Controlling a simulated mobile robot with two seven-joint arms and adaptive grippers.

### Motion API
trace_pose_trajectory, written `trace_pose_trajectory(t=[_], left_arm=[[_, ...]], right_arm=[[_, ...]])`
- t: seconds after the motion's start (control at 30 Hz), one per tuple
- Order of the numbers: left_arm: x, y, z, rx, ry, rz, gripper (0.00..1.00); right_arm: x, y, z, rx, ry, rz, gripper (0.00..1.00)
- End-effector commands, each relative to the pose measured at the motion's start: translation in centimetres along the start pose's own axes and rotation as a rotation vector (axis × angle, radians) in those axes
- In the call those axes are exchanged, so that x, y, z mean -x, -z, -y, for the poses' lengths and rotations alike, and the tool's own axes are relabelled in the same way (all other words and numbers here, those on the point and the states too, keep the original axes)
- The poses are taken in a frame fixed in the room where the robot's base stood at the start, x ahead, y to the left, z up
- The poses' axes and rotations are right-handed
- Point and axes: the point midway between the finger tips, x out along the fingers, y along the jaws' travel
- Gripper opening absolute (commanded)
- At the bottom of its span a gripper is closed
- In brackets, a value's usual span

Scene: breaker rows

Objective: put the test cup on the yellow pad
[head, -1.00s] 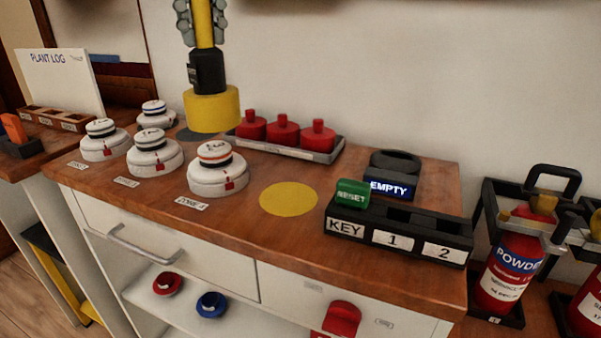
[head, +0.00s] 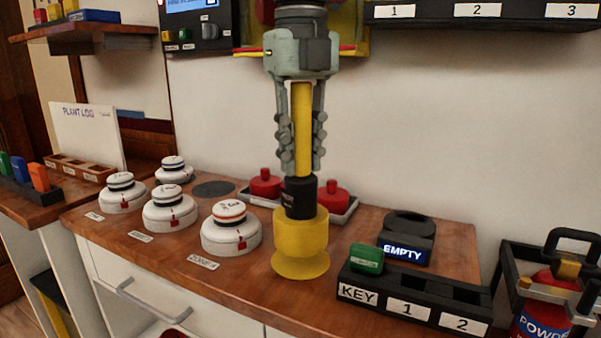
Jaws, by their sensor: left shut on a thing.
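The test cup (head: 301,228) is a yellow cup with a black collar and a yellow pole above it. My left gripper (head: 301,160) is shut on the pole, one finger on each side, and holds the cup upright. The yellow pad (head: 300,270) is a flat disc on the wooden bench, between the front white detector and the key block. The cup is over the pad and hides its back part. I cannot tell whether the cup touches the pad. My right gripper is not in view.
Several white detectors (head: 231,234) stand left of the cup. A tray with red-topped items (head: 266,184) is behind it. The black key block (head: 410,307) with a green piece (head: 367,258) is close on the right, before the EMPTY holder (head: 407,232).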

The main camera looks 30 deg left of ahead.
Motion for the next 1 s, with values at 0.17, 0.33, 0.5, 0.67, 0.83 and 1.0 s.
trace_pose_trajectory(t=[0.17, 0.33, 0.5, 0.67, 0.83, 1.0], left_arm=[[-2.6, 0.0, -0.1, -0.002, 0.000, -0.004, 0.00], [-3.2, 0.0, 0.0, 0.000, 0.003, 0.000, 0.00], [-3.3, 0.0, 0.0, 0.000, 0.003, 0.000, 0.00], [-3.5, 0.0, 0.0, 0.000, 0.001, -0.001, 0.24], [-3.5, 0.0, -0.1, 0.000, 0.001, -0.001, 0.43], [-3.5, 0.0, -0.1, 0.000, 0.001, -0.001, 0.43]], right_arm=[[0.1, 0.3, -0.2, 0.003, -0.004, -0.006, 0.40], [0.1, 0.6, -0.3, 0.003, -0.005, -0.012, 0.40], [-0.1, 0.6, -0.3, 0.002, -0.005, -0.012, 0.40], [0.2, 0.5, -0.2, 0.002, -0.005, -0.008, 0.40], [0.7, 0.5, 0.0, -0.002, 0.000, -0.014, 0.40], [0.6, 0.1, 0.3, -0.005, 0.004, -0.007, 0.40]])
